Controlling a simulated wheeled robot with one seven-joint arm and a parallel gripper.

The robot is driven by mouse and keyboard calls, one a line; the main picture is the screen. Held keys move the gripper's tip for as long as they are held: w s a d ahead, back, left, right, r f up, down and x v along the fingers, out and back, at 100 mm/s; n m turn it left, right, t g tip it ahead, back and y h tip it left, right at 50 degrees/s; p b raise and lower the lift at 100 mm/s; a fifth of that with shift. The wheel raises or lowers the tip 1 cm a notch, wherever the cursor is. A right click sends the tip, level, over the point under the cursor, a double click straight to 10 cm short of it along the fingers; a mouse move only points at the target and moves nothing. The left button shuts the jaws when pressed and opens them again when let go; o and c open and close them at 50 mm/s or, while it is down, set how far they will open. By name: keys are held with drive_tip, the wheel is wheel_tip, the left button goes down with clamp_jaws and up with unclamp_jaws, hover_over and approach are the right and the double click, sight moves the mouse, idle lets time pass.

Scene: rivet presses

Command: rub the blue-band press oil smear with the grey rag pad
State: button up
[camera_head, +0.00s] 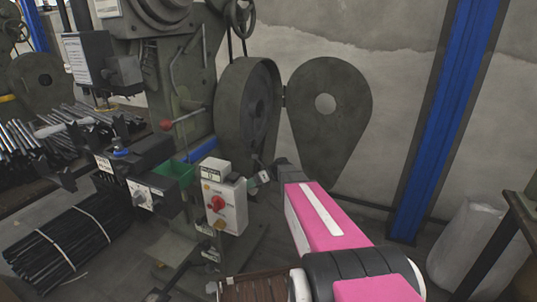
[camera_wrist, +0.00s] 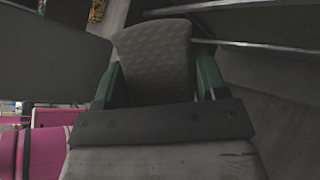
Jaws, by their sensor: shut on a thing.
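The grey rag pad (camera_wrist: 153,48), with a quilted pattern, is held between the two green fingers of my gripper (camera_wrist: 160,78) in the wrist view. In the head view my gripper (camera_head: 263,177) is small and partly hidden at the end of my pink arm, just right of the white control box. The nearer green-grey press (camera_head: 180,75) has a small blue band (camera_head: 122,153) low on its left part. I cannot make out an oil smear in either view. The pad's far face is hidden.
A white control box (camera_head: 222,204) with a red knob stands in front of the press. A drop-shaped guard (camera_head: 328,115) hangs open behind my gripper. Bundled dark rods (camera_head: 70,240) lie on the floor at left. A blue post (camera_head: 445,120) stands at right.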

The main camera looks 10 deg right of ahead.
drive_tip(key=w+d+r+m+t+y, duration=0.2)
drive_tip(key=w+d+r+m+t, duration=0.25)
drive_tip(key=w+m+t, duration=0.65)
drive_tip(key=m+t+h, duration=0.3)
drive_tip(key=t, duration=0.5)
approach(251, 146)
wheel_tip(251, 146, up, 2)
drive_tip(key=d, duration=0.2)
drive_tip(key=shift+w+a+r, duration=0.1)
drive_tip(key=shift+w+a, duration=0.8)
drive_tip(key=shift+a, duration=0.3)
drive_tip(key=shift+w+a, duration=0.85)
drive_tip(key=shift+a, duration=0.3)
drive_tip(key=shift+w+a, duration=0.55)
drive_tip(key=shift+a, duration=0.2)
drive_tip(key=shift+w+d, duration=0.1)
